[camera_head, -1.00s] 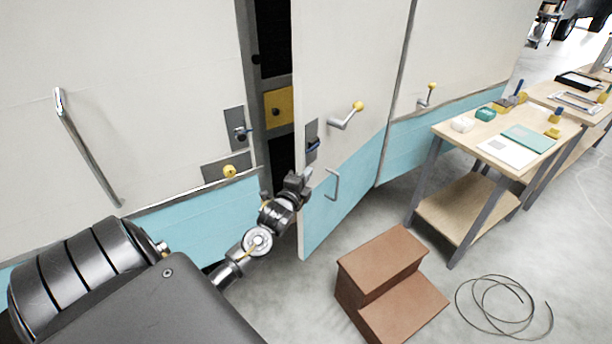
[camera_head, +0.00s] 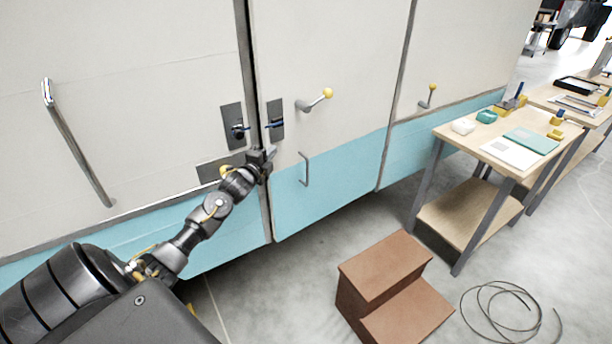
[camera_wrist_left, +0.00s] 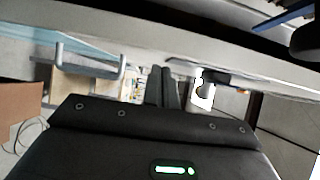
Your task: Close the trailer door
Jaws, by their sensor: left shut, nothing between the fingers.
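The trailer door (camera_head: 325,65) is white above and blue below, with a yellow-knobbed lever handle, a latch plate (camera_head: 275,119) and a grey pull handle (camera_head: 304,169). In the head view its left edge lies close along the door frame, with only a narrow dark strip between. My left gripper (camera_head: 268,155) is shut and empty at the door's left edge, just below the latch plate. It seems to touch the door, but I cannot tell for certain. In the left wrist view its fingers (camera_wrist_left: 160,86) are together, close to the door panel. My right gripper is not in view.
A brown two-step stool (camera_head: 385,270) stands on the floor in front of the door. A wooden workbench (camera_head: 470,150) is at the right, with a coiled cable (camera_head: 500,305) on the floor. A long grab rail (camera_head: 78,145) is on the trailer wall at left.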

